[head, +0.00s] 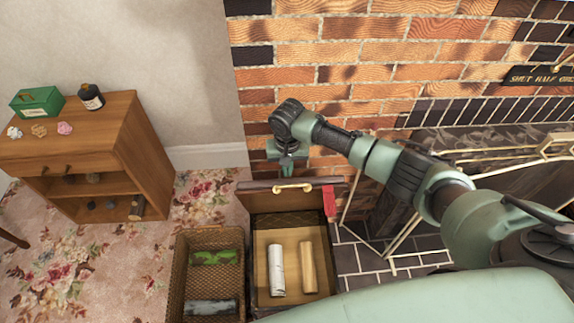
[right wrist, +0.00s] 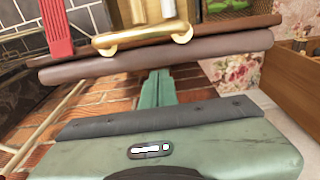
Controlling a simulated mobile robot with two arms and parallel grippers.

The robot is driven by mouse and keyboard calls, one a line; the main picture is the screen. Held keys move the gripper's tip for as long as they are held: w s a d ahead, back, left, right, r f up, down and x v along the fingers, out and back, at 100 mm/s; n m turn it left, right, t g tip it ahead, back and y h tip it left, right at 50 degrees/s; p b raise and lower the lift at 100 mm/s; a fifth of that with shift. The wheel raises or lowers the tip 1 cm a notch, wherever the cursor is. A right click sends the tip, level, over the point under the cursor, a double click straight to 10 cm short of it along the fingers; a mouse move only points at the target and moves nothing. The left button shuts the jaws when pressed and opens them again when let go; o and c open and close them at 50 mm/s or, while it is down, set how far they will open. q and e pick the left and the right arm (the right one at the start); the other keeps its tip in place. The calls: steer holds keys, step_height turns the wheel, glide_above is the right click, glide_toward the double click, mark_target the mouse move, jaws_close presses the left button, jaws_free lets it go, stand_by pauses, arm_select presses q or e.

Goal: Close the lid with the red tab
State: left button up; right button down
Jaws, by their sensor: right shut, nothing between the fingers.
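The lid (head: 257,189) of a dark box (head: 252,270) stands raised at the box's back edge. Its brass handle (head: 293,187) and red tab (head: 329,203) are on its upper edge. In the right wrist view the lid (right wrist: 215,54), brass handle (right wrist: 143,36) and red tab (right wrist: 57,28) cross the top of the picture. My right gripper (head: 287,170) is behind the lid, on the brick wall side. In the right wrist view its fingers (right wrist: 158,84) are together and empty, pointing at the lid; I cannot tell whether they touch it. My left gripper is not in view.
The box holds a white log (head: 276,270) and a tan log (head: 307,267). A wicker basket (head: 180,270) stands directly left of it. The brick wall (head: 330,75) is behind, and the fireplace hearth (head: 375,262) is to the right. A wooden cabinet (head: 140,150) stands further left, across open carpet.

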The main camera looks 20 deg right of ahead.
steer(key=shift+s, duration=0.1)
steer(key=shift+s+r+p, duration=0.1)
steer(key=shift+s+p, duration=0.1)
steer(key=shift+p, duration=0.2)
steer(key=s+a+f+t+p, duration=0.1)
steer(key=s+a+f+p, duration=0.15)
steer(key=s+p, duration=0.4)
steer(key=s+a+f+p, duration=0.2)
steer(key=s+f+p, duration=0.15)
steer(key=s, duration=0.55)
steer(key=s+a+f+b, duration=0.2)
steer(key=s+f+b, duration=0.2)
steer(key=s+f, duration=0.3)
steer(key=s+a+f+b, duration=0.2)
steer(key=s+f+b, duration=0.3)
steer(key=f, duration=0.8)
steer(key=shift+s+b, duration=0.3)
steer(key=shift+s, duration=0.85)
steer(key=shift+a, duration=0.1)
